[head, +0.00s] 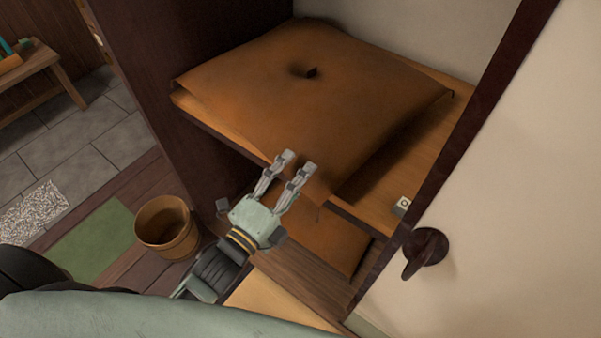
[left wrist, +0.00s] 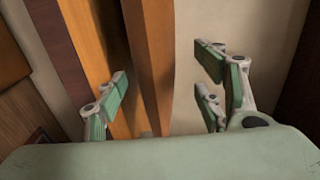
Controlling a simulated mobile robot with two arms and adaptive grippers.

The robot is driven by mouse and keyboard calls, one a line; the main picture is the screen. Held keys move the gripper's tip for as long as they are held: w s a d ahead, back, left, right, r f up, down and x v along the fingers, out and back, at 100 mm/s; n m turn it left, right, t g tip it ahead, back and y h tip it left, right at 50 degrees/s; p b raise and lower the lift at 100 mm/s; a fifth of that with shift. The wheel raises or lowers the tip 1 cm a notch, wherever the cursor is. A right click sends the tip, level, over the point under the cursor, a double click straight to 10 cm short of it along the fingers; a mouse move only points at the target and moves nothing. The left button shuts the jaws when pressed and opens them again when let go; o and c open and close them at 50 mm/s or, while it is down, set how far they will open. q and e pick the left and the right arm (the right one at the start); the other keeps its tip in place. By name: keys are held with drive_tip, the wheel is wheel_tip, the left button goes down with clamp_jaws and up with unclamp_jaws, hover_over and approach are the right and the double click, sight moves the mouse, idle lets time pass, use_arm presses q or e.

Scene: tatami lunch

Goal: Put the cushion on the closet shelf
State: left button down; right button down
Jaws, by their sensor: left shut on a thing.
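The brown-orange cushion (head: 330,100) lies mostly over the closet shelf (head: 432,150), with a dark tuft in its middle. Its near corner hangs over the shelf's front edge. My left gripper (head: 295,168) is at this near edge, shut on the cushion. In the left wrist view the fingers (left wrist: 165,95) stand on either side of a brown strip (left wrist: 150,50) that looks like the cushion's edge; the exact contact is hard to see. My right gripper is not in view.
Another brown cushion (head: 325,240) lies on the level below the shelf. A pale door (head: 500,220) with a dark handle (head: 425,250) is at the right. A small white tag (head: 402,206) sits on the shelf's front right. A wooden bucket (head: 167,228) stands on the floor at left.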

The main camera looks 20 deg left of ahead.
use_arm(q)
drive_tip(key=shift+w+f, duration=0.1)
drive_tip(key=shift+f, duration=0.7)
drive_tip(key=c, duration=0.8)
unclamp_jaws()
drive_tip(key=shift+f, duration=0.45)
drive_tip(key=shift+c, duration=0.2)
drive_tip(key=o, duration=0.4)
drive_tip(key=shift+s+d, duration=0.1)
drive_tip(key=shift+s, duration=0.1)
drive_tip(key=shift+c, duration=0.2)
drive_tip(key=b+v, duration=0.1)
drive_tip(key=v, duration=1.1)
drive_tip(key=shift+r+b, duration=0.1)
drive_tip(key=shift+b, duration=0.2)
